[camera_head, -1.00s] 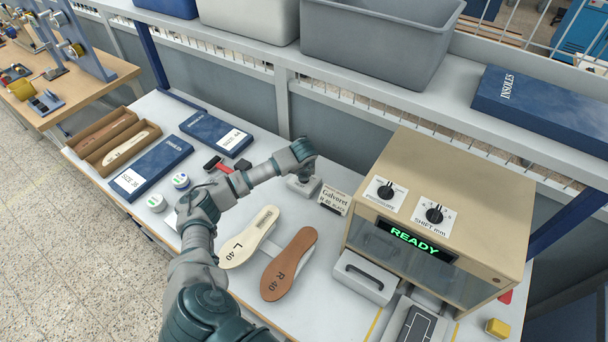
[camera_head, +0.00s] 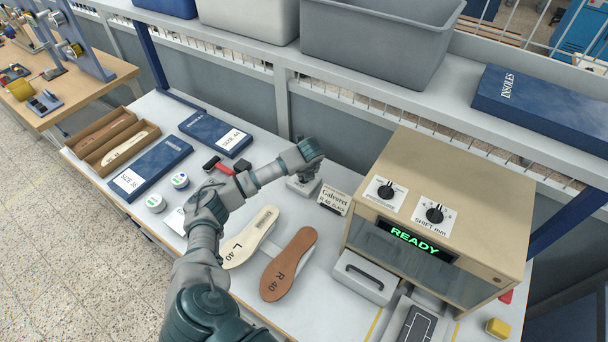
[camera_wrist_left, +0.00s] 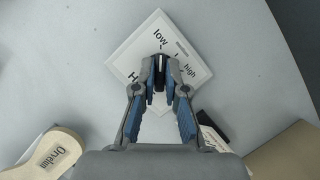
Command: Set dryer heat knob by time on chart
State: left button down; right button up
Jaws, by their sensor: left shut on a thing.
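The heat knob (camera_wrist_left: 160,62) sits on a white square plate (camera_wrist_left: 137,50) marked "low" and "high" in the left wrist view. My left gripper (camera_wrist_left: 160,72) is shut on this knob from above, and its fingers cover much of the dial and part of the lettering. In the head view my left gripper (camera_head: 306,172) reaches down onto a small grey box (camera_head: 302,188) behind the insoles. A white sheet (camera_head: 175,220) lies partly behind my arm; I cannot read it or tell whether it is the chart. My right gripper is in neither view.
A beige machine (camera_head: 460,180) with two knobs and a green "READY" display stands right. A "Galvoret" card (camera_head: 334,200) is close to the grey box. A cream insole (camera_head: 250,238) and a brown insole (camera_head: 288,264) lie in front. Blue boxes (camera_head: 155,167) are left.

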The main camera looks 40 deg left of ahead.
pick_arm(q)
jog(key=c, duration=1.2)
grip_release()
jog(key=shift+s+d+f, duration=0.15)
jog(key=shift+s+f, duration=0.05)
jog(key=shift+f, duration=0.05)
jog(key=shift+w, duration=0.1)
jog(key=shift+r, duration=0.55)
jog(key=v, duration=1.1)
jog(key=shift+d+f, duration=0.1)
